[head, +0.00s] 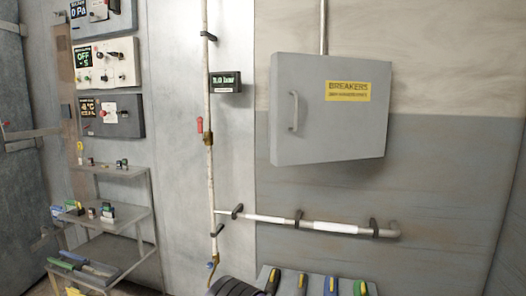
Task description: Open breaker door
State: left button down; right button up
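The breaker box (328,110) is a grey cabinet on the wall, right of the middle of the head view. Its door carries a yellow label (348,91) reading "BREAKERS". A vertical metal handle (293,111) sits on the left side of the door. The door looks shut. Neither of my grippers is clearly visible in the head view. A dark ribbed shape (235,287) shows at the bottom edge, and I cannot tell what it is.
A vertical pipe (208,180) with a red-handled valve (200,125) runs left of the box. A horizontal pipe (320,225) runs below it. A shelf cart (118,215) and control panels (106,63) are at left. Several coloured-handled tools (330,285) stand at the bottom.

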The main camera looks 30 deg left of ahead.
aim_at(324, 108)
jog(key=k, duration=0.9)
jog(key=u, duration=0.95)
jog(key=i, duration=0.85)
jog(key=u, duration=0.7)
jog(key=i, duration=1.05)
jog(key=z, duration=0.85)
jog(key=i, duration=0.9)
jog(key=z, duration=0.85)
